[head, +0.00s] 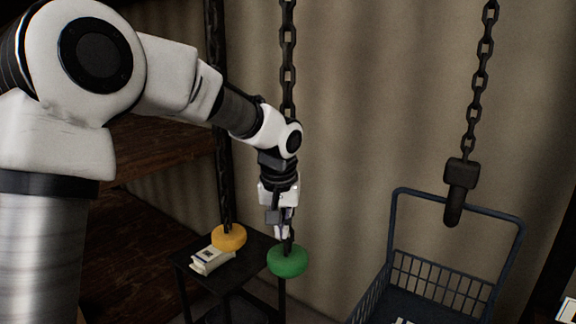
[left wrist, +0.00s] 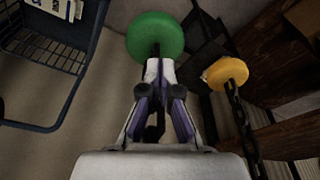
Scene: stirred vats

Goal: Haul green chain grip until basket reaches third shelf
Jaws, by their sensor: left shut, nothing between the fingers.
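Part of the basket (left wrist: 45,60) also shows in the left wrist view. My right gripper is out of view.
A yellow grip (head: 229,237) hangs on a chain left of the green one; it also shows in the left wrist view (left wrist: 226,74). A small dark table (head: 240,276) with a pale box (head: 211,259) stands below. Wooden shelves (head: 160,150) stand at the left.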

